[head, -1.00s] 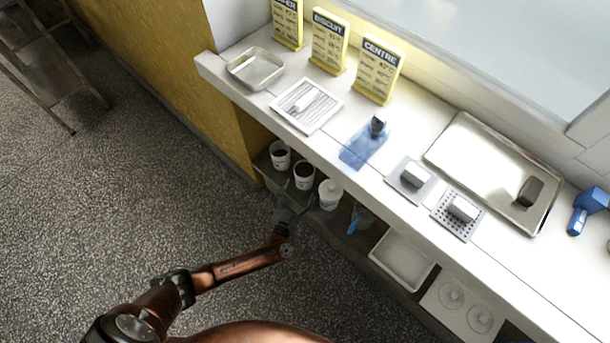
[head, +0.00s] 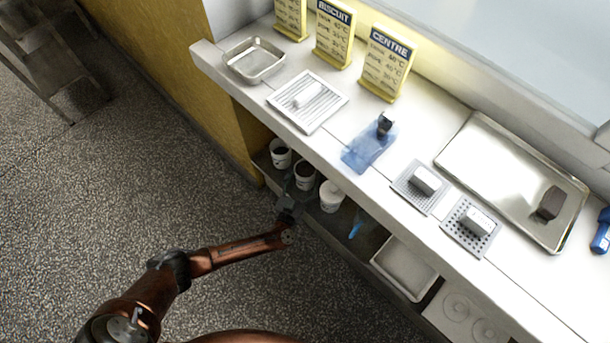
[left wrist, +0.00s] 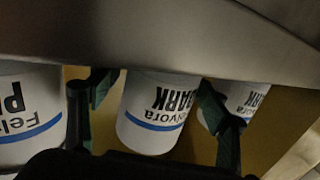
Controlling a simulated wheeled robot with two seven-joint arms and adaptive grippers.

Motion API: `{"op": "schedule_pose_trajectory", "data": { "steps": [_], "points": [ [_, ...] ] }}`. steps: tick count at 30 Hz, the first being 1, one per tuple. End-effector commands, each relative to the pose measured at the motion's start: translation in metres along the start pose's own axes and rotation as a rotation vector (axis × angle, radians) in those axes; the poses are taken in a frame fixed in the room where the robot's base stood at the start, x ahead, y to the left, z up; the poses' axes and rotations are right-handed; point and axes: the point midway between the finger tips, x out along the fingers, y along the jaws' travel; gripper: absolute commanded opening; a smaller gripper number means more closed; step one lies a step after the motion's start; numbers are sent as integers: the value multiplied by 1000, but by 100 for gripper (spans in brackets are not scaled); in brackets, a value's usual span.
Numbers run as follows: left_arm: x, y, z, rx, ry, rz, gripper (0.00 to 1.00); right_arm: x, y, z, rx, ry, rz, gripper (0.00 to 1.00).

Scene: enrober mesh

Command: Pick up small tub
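Three white tubs stand in a row on the low shelf under the counter. In the head view, the left tub (head: 281,155) and middle tub (head: 304,176) show dark contents; the right tub (head: 331,198) has a white top. My left gripper (head: 291,190) is low in front of the middle tub. In the left wrist view, its open fingers (left wrist: 155,110) stand either side of a tub with a blue band and upside-down "DARK" lettering (left wrist: 155,115). A gap shows beside this tub. Another tub (left wrist: 25,115) is at left, and one at right (left wrist: 245,98) is partly hidden. My right gripper is not in view.
The counter (head: 345,188) overhangs the shelf closely above the gripper. A blue-handled tool (head: 355,226) and a white tray (head: 403,268) are right of the tubs. A yellow wall (head: 175,85) is at left. The floor in front is clear.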

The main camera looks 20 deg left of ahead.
Motion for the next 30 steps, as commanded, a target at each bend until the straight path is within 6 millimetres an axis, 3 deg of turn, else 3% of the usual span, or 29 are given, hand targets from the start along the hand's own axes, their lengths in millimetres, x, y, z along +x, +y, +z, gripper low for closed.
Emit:
{"op": "schedule_pose_trajectory", "data": {
  "steps": [26,30],
  "points": [
    [-1,-1,1,0,-1,-1,8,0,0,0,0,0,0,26],
    [0,0,-1,0,3,-1,8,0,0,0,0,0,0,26]
  ]
}}
